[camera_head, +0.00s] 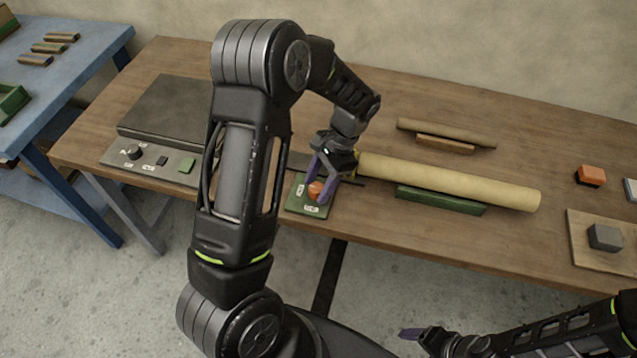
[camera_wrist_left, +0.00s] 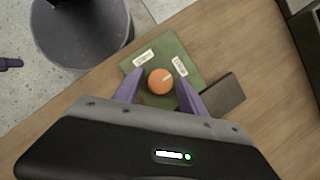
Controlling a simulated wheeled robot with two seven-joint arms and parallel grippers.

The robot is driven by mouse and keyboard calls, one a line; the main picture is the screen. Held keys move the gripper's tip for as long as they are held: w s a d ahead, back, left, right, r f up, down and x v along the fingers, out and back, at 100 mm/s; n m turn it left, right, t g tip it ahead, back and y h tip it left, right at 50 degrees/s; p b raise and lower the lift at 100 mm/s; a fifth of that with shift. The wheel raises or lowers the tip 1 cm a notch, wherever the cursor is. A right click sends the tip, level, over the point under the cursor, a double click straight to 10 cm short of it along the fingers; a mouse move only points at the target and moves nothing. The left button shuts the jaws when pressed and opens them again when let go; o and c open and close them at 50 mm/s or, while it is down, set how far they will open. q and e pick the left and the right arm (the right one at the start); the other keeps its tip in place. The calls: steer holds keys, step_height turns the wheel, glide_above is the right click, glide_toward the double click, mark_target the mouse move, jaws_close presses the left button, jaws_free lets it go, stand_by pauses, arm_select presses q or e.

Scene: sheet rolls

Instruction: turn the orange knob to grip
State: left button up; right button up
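The orange knob (camera_head: 316,189) sits on a small green plate (camera_head: 297,207) at the table's front edge. The left wrist view shows the knob (camera_wrist_left: 160,82) and two white labels on the plate, too small to read surely. A faint pale mark shows on the knob; I cannot tell which label it faces. My left gripper (camera_head: 322,180) is at the knob, pointing down. In the wrist view its purple fingers (camera_wrist_left: 159,85) are apart, one on each side of the knob, with small gaps. My right gripper (camera_head: 412,334) is low in front of the table, away from the knob.
A long tan roll (camera_head: 450,182) lies right of the knob on a green support (camera_head: 440,201). A thinner roll (camera_head: 447,132) lies behind it. A dark-topped device (camera_head: 165,108) with a black knob and green button stands left. An orange-topped block (camera_head: 590,176) is at right.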

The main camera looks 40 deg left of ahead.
arm_select(q)
steer(key=shift+o, duration=0.6)
steer(key=shift+w+d+r, duration=0.1)
steer(key=shift+w+r, duration=0.15)
steer(key=shift+r, duration=0.3)
steer(key=b+v, duration=0.1)
steer(key=v, duration=0.5)
steer(key=shift+r, duration=0.3)
steer(key=shift+w, duration=0.1)
